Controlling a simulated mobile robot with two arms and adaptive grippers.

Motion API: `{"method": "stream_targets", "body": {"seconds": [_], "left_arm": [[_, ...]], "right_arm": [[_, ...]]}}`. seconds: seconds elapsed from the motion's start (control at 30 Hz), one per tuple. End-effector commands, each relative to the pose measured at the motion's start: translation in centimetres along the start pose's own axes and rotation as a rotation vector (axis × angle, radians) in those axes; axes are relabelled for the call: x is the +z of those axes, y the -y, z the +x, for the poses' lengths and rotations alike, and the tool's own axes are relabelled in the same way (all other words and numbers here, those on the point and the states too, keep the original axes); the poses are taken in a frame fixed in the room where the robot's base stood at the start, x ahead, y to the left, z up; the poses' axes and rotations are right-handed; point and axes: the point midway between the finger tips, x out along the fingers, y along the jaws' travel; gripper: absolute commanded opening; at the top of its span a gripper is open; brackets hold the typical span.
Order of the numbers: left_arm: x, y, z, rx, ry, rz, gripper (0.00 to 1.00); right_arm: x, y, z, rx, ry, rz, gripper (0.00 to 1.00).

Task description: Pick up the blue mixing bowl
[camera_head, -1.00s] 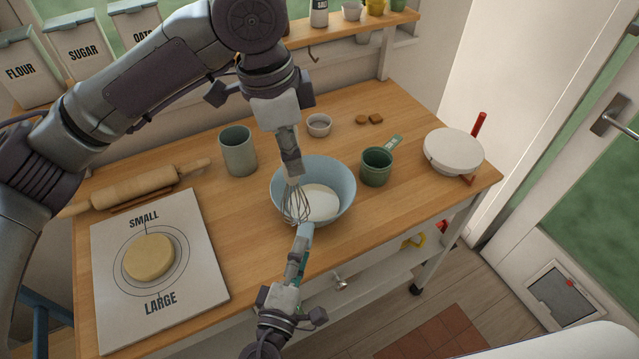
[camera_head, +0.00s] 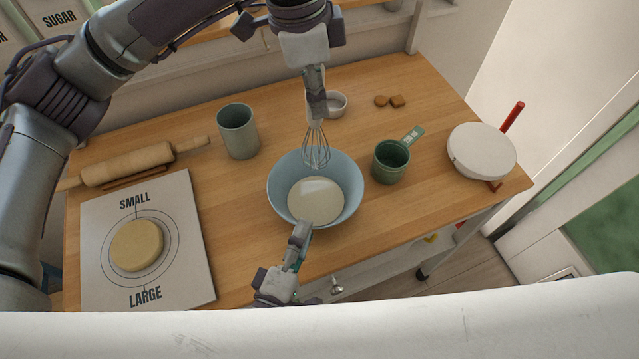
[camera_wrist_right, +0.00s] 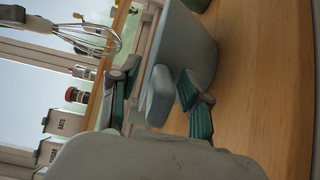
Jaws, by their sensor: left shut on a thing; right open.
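The blue mixing bowl (camera_head: 348,185) stands on the worktop with pale cream batter (camera_head: 316,202) in it. My left gripper (camera_head: 317,108) is shut on the whisk (camera_head: 316,150), whose wires hang over the bowl's far side. In the right wrist view the whisk (camera_wrist_right: 92,40) shows clear of the bowl (camera_wrist_right: 190,45). My right gripper (camera_head: 299,238) is at the bowl's near rim. In the right wrist view its open fingers (camera_wrist_right: 160,97) stand on either side of a blue tab (camera_wrist_right: 160,95) on the bowl. I cannot tell whether they touch it.
A green measuring cup (camera_head: 391,162) stands close right of the bowl, a grey-green mug (camera_head: 238,131) to the left. A small dish (camera_head: 336,104) is behind. A rolling pin (camera_head: 128,164) and a board with dough (camera_head: 137,245) lie left. A white round lidded thing (camera_head: 482,152) is at right.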

Motion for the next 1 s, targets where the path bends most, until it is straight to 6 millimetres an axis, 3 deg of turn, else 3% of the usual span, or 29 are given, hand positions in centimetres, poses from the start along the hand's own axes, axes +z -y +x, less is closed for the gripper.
{"method": "stream_targets", "body": {"seconds": [0.23,0.5,1.0], "left_arm": [[-0.01,-0.01,-0.02,0.000,0.000,0.000,0.00],[-0.01,0.00,-0.01,0.000,0.000,0.000,0.00],[-0.01,0.00,-0.07,0.000,0.000,0.000,0.00]], "right_arm": [[0.00,-0.01,-0.04,0.000,0.000,0.000,0.46],[0.00,-0.01,0.00,0.001,0.000,0.000,0.01],[-0.01,-0.13,0.02,0.002,0.000,0.000,0.00]]}}
